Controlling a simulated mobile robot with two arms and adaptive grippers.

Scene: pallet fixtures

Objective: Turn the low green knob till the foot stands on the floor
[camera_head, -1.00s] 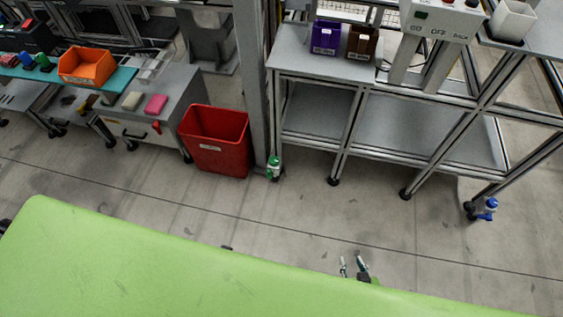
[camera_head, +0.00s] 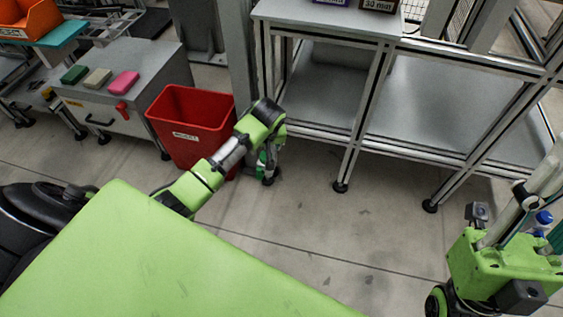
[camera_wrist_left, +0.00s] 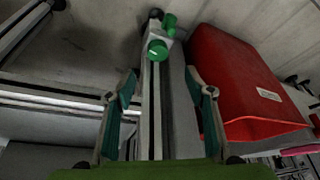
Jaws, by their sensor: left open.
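Two green parts sit at the bottom of the grey post. In the left wrist view, a round green knob (camera_wrist_left: 158,49) faces me, and a smaller green knob (camera_wrist_left: 170,21) is nearer the floor, beside the dark foot (camera_wrist_left: 155,14). In the head view, green (camera_head: 262,160) shows just under my left wrist. Whether the foot touches the floor I cannot tell. My left gripper (camera_wrist_left: 161,85) is open, its teal fingers either side of the post, the knobs beyond the tips. The head view mostly hides it behind my wrist.
A red bin (camera_head: 190,128) stands close beside the post, right of my fingers in the wrist view. A grey bench (camera_head: 320,16) with a lower shelf (camera_head: 425,105) is right of the post. A blue knob (camera_head: 543,218) shows behind my right arm. Floor in front is clear.

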